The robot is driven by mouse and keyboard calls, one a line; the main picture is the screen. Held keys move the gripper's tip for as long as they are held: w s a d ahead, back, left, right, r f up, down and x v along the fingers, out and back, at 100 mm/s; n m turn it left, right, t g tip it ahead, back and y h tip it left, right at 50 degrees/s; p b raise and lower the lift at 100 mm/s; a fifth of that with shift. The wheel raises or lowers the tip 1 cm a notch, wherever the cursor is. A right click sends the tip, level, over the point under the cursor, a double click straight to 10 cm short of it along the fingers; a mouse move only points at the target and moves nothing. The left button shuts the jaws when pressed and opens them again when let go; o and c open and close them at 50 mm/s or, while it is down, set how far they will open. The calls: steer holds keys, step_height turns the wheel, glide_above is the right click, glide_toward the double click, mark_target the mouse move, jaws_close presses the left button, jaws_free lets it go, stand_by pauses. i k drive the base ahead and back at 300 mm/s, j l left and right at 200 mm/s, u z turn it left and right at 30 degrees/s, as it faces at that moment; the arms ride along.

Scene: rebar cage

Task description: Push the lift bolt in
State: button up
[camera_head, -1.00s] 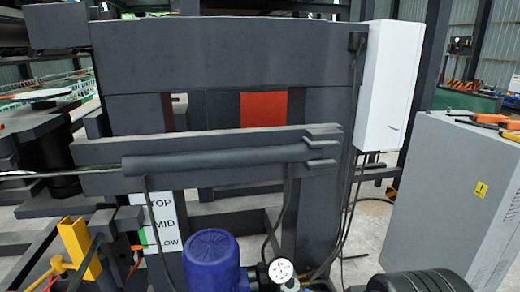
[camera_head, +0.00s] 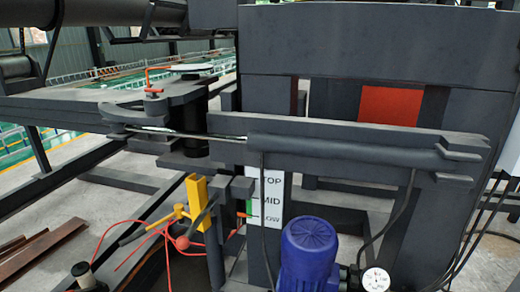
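I cannot tell for sure which part is the lift bolt. A small orange-red piece (camera_head: 237,229) sticks out beside the white TOP/MID/LOW label (camera_head: 270,200), near its lower end. A yellow upright block (camera_head: 197,203) with a yellow lever (camera_head: 166,226) stands left of the label. A red bent rod (camera_head: 147,80) stands on the dark bracket farther back on the left. How deep any of these sits in its hole is too small to tell. My gripper is not in view.
A dark cylinder (camera_head: 340,150) with a shiny rod lies across the frame above the label. A blue motor (camera_head: 310,255) and a round gauge (camera_head: 375,279) stand in front at the bottom. Red cable (camera_head: 125,222) loops at left. Rusty bars (camera_head: 40,250) lie on the floor.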

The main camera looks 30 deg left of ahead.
mark_target(183, 243)
steer(key=u, duration=1.85)
